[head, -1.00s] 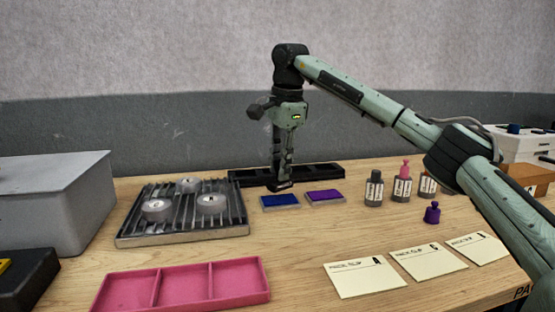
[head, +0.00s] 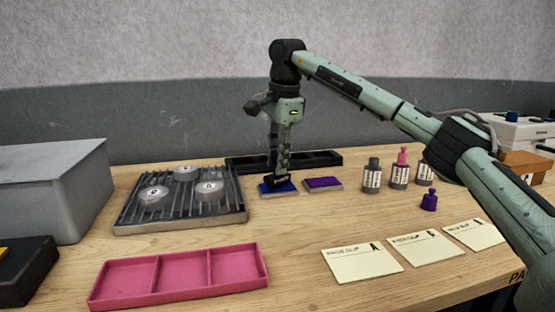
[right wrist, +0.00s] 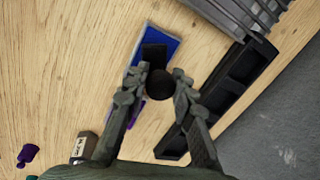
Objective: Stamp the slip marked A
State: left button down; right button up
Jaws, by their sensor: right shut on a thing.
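The slip marked A (head: 362,263) lies flat at the front right of the table in the head view, leftmost of three cream slips. My right gripper (head: 277,174) points down over the blue ink pad (head: 280,192). It is shut on a dark stamp, whose round knob (right wrist: 184,80) and black block show in the right wrist view. The block overlaps the blue pad (right wrist: 156,36); whether it touches the pad I cannot tell for sure. The slip is well to the right and nearer than the gripper. My left gripper is not in view.
A purple ink pad (head: 322,184) sits right of the blue one. A black tray (head: 240,162) is behind. A ribbed metal rack (head: 233,213) with round pieces is left, a pink tray (head: 180,278) in front. Several bottles (head: 372,177) and a small purple stamp (head: 429,201) stand right.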

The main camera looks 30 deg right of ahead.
jog(key=shift+f, duration=0.5)
dwell(0.8)
jog(key=shift+r, duration=3.55)
